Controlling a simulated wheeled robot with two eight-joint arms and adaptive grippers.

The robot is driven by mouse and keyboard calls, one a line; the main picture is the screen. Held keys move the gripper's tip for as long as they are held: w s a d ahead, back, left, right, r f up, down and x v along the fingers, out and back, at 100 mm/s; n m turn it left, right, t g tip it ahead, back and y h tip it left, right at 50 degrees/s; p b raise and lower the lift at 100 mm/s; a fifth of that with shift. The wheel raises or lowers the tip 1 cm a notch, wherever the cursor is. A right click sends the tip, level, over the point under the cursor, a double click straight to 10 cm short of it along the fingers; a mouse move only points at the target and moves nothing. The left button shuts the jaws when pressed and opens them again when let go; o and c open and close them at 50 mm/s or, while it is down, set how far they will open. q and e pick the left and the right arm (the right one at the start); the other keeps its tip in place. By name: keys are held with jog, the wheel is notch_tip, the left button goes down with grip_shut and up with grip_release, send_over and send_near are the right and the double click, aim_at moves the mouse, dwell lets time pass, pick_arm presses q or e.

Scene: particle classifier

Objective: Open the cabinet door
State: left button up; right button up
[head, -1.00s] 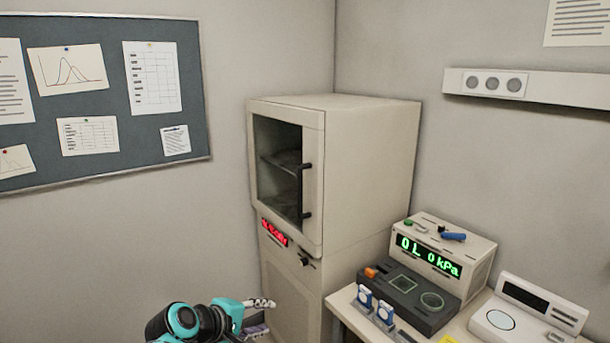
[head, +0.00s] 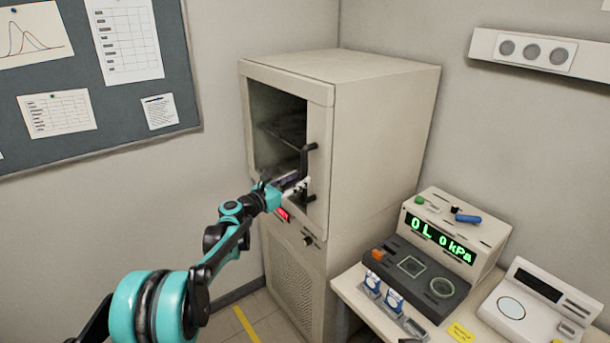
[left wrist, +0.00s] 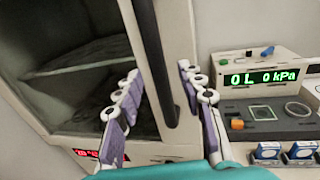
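The beige cabinet (head: 375,150) stands in the corner. Its door (head: 325,115) has a dark glass window and looks shut. A black vertical bar handle (head: 306,160) is on the door's right side; it also shows in the left wrist view (left wrist: 156,65). My left gripper (head: 297,186) is at the handle's lower part in the head view. In the left wrist view my left gripper (left wrist: 155,95) is open, with one finger on each side of the bar and visible gaps beside it. Whether a finger touches the bar, I cannot tell. My right gripper is not in view.
A desk (head: 352,293) stands right of the cabinet, with a device with a green display (head: 450,245), a dark panel (head: 420,285) and a white instrument (head: 530,300). A pinboard (head: 170,60) hangs on the left wall. The floor in front of the cabinet shows a yellow line.

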aim_at(304, 197)
pick_arm(q)
jog(key=x, duration=0.2)
jog(key=shift+w+d+f, duration=0.15)
jog(key=shift+w+d, duration=0.05)
jog(key=shift+w, duration=0.15)
jog(key=shift+w+d, duration=0.35)
jog(key=shift+w, duration=0.05)
grip_shut()
jog(key=shift+s+a, duration=0.1)
